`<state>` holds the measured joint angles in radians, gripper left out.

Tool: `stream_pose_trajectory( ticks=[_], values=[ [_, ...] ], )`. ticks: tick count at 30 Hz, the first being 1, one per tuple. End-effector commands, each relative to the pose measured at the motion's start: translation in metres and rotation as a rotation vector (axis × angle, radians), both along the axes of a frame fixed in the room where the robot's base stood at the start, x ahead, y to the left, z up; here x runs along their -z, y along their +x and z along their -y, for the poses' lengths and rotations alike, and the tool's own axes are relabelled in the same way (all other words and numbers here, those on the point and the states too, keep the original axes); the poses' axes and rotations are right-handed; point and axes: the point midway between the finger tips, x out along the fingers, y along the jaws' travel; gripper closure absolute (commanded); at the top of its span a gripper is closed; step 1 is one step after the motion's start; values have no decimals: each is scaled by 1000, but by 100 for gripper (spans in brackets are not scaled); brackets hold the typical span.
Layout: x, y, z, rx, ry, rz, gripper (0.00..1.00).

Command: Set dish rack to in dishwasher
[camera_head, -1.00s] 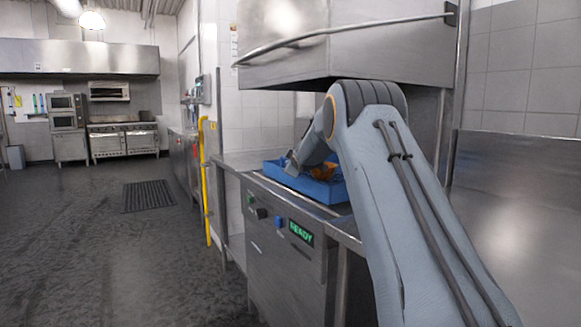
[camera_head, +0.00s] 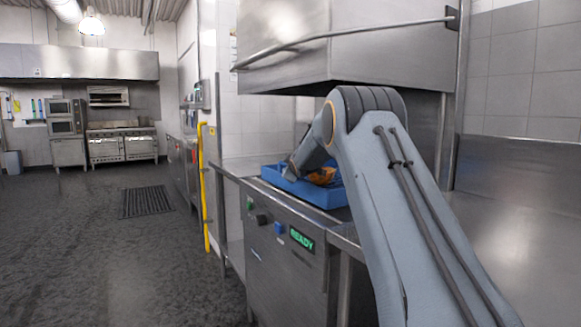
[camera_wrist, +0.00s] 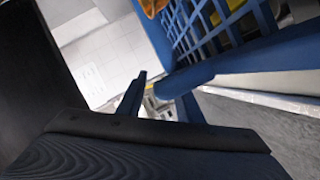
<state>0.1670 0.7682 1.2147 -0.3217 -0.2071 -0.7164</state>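The blue dish rack (camera_head: 328,194) sits under the raised hood of the dishwasher (camera_head: 290,240), on its steel top, with orange-brown items (camera_head: 321,176) inside. In the wrist view, the rack's lattice wall and rim (camera_wrist: 235,62) fill the upper right. My arm reaches over the rack, and its end comes down at the rack's left part in the head view. My gripper (camera_wrist: 158,88) is close to the rack's rim in the wrist view. Whether its fingers close on the rim or stand apart from it is not clear. In the head view the fingertips are hidden.
The steel hood (camera_head: 345,45) with its long handle bar hangs above my arm. The dishwasher's panel shows READY. A yellow upright pole (camera_head: 205,190) stands left of the dishwasher. Open dark floor (camera_head: 110,260) lies to the left, with a floor grate (camera_head: 147,201).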

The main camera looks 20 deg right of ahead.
Motion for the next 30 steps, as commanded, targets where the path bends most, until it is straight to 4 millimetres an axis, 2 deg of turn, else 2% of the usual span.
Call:
stream_pose_trajectory(
  ticks=[5, 18, 24, 30],
  values=[
    [-2, -8, 1, 1, 0, 1, 68],
    [-14, -65, -3, 4, 0, 0, 68],
    [-16, -76, -4, 3, -1, -1, 68],
    [-16, -76, -4, 4, -1, 0, 68]
  ],
)
